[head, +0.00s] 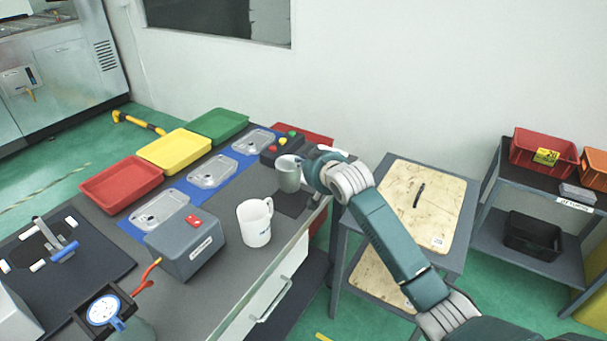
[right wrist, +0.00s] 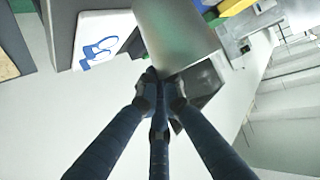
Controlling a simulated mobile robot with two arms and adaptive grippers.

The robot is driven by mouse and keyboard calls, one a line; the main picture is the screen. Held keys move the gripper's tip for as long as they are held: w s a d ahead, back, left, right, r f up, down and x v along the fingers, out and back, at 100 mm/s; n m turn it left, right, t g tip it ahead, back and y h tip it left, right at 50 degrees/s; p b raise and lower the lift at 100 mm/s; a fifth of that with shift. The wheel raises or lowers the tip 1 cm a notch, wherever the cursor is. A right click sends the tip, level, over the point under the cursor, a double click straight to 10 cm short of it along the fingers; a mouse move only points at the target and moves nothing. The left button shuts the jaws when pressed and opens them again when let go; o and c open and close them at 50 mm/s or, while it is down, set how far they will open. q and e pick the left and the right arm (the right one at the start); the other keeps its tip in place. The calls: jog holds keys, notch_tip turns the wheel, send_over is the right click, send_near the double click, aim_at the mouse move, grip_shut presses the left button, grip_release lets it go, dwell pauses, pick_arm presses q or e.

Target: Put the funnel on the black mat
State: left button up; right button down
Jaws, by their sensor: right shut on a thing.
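The funnel (head: 289,178) is a smooth grey-green metal piece with a wide round mouth; it looks upright in the head view. My right gripper (head: 309,168) is shut on its right side. In the right wrist view the blue fingers (right wrist: 160,82) meet at the edge of the large grey-green funnel (right wrist: 178,35). The black mat (head: 293,207) is a small dark square near the bench's far right edge, directly beneath the funnel and partly hidden by it. I cannot tell whether the funnel touches it. My left gripper is not in view.
A white mug (head: 254,224) and a grey box (head: 187,247) stand nearby on the bench. A control box with coloured buttons (head: 279,150) is just behind the funnel. Clear trays lie on a blue strip (head: 222,161). A cart with a worn wooden top (head: 440,200) stands to the right.

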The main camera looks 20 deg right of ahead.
jog(key=shift+f, duration=2.45)
jog(key=c, duration=1.9)
grip_release()
jog(key=shift+f, duration=0.15)
jog(key=shift+s+r, duration=0.15)
jog(key=shift+r, duration=0.05)
jog(key=v, duration=1.1)
jog(key=shift+s+r, duration=0.15)
jog(key=shift+s, duration=0.2)
